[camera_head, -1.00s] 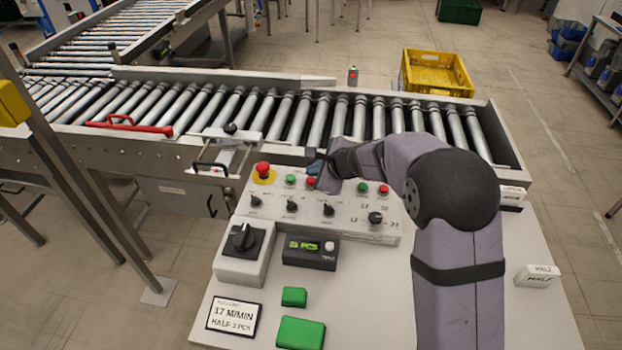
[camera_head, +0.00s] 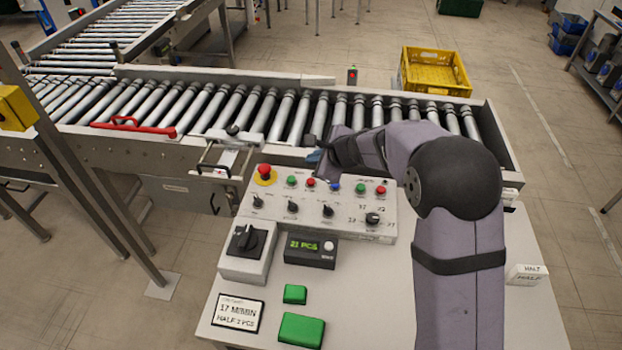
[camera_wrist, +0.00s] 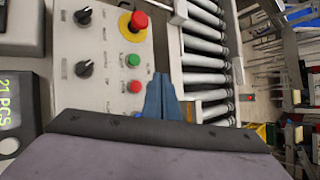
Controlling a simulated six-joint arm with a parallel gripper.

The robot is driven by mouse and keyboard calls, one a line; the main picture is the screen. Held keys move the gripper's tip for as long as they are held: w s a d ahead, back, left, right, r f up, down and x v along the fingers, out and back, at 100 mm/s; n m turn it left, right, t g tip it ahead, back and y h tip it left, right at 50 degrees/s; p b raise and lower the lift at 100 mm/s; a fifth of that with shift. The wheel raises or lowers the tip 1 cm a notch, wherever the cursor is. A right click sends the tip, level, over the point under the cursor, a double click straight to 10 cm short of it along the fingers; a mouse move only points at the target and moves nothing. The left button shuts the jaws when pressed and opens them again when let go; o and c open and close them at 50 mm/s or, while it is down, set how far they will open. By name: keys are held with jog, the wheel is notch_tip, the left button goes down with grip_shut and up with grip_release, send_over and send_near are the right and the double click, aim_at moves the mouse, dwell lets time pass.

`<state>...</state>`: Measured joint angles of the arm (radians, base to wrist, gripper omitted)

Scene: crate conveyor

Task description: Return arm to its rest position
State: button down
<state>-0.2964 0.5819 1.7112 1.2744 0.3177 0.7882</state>
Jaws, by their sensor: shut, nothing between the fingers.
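My gripper (camera_head: 316,157) is small in the head view, at the far edge of the control panel (camera_head: 300,226), partly hidden by my own arm. In the wrist view its blue-grey fingers (camera_wrist: 162,98) are together with nothing between them. They show over the edge between the panel (camera_wrist: 110,55) and the conveyor rollers (camera_wrist: 203,60). My arm is bent, with its elbow over the right side of the desk. The panel carries a red mushroom button (camera_head: 264,171), green, red and blue buttons, and black knobs.
The roller conveyor (camera_head: 247,112) runs behind the desk. A yellow crate (camera_head: 435,72) stands beyond it. A rotary switch (camera_head: 242,240), a counter reading "21 PCS" (camera_head: 310,248), green blocks (camera_head: 301,330) and a "17 M/MIN" sign (camera_head: 238,313) are on the desk.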

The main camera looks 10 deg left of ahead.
dwell(0.5)
jog(key=s+d+f+n+g+h, duration=0.1)
jog(key=s+d+n+g+h, duration=0.1)
jog(key=s+d+n, duration=0.4)
jog(key=s+d+f+n+g+h, duration=0.1)
jog(key=s+d+n+g+h, duration=0.1)
jog(key=s+d+n, duration=0.4)
jog(key=s+d+f+n+g+h, duration=0.1)
jog(key=s+d+n, duration=0.5)
jog(key=s+d, duration=0.7)
jog(key=s+g+h, duration=0.1)
jog(key=s, duration=0.8)
jog(key=shift+f+n+g, duration=0.3)
jog(key=shift+f+g, duration=0.1)
jog(key=shift+w, duration=0.1)
